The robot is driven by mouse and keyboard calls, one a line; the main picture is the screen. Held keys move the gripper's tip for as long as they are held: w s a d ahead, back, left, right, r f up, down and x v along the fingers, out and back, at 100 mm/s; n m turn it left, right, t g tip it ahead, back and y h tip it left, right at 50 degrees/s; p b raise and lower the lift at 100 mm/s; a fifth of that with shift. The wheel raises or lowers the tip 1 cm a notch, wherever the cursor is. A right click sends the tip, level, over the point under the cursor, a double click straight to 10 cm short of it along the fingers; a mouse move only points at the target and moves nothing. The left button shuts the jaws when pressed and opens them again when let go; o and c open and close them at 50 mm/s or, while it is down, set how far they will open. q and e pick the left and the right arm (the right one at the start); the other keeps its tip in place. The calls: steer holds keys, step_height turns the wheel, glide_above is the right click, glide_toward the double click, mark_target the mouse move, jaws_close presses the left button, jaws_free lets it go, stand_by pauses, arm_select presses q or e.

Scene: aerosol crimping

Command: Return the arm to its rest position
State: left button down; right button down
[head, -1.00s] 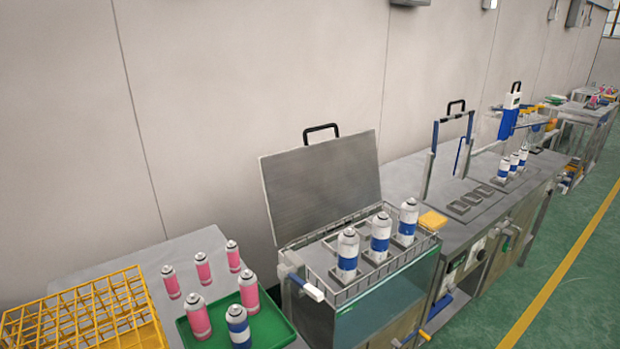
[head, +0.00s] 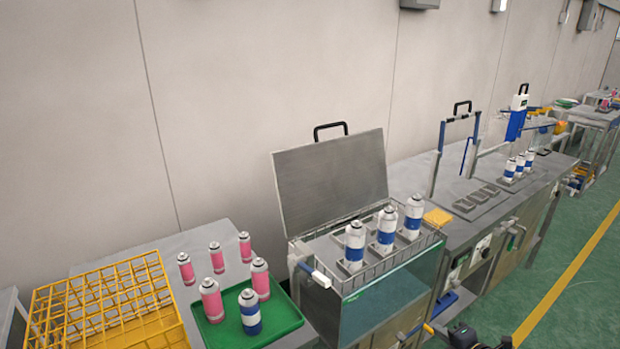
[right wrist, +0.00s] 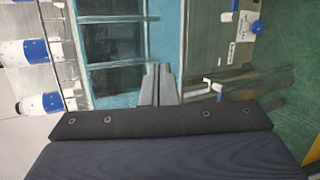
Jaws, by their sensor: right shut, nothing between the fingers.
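My right gripper (right wrist: 158,84) shows in the right wrist view with its two grey fingers together and nothing between them. It points toward the front of the glass-sided water bath (head: 385,300), apart from the cans. In the head view a dark part of my right arm (head: 478,338) shows at the bottom edge, in front of the benches. Three white-and-blue cans (head: 386,229) stand upright in the bath's rack, under its raised lid (head: 330,185). My left gripper is in neither view.
A yellow wire crate (head: 105,300) and a green tray (head: 283,318) with pink cans and a blue one are at the left. The crimping bench (head: 470,225) with more cans stands right of the bath. Green floor (head: 570,290) lies open at the right.

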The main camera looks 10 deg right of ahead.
steer(key=s+a+r+n+g+y, duration=0.3)
steer(key=a+r+n, duration=0.65)
steer(key=n, duration=0.35)
steer(key=s+a+r+n+g+y, duration=0.2)
steer(key=a+r+n+y, duration=0.1)
steer(key=a+r+n, duration=0.75)
steer(key=s+a+r+n+g+h, duration=0.1)
steer(key=s+a+n+h, duration=0.1)
steer(key=s+n, duration=0.7)
steer(key=s+a+n+g+h, duration=0.1)
steer(key=s+a+n+h, duration=0.1)
steer(key=s+n, duration=0.8)
steer(key=n, duration=0.6)
steer(key=shift+s+r, duration=0.3)
steer(key=shift+r, duration=0.05)
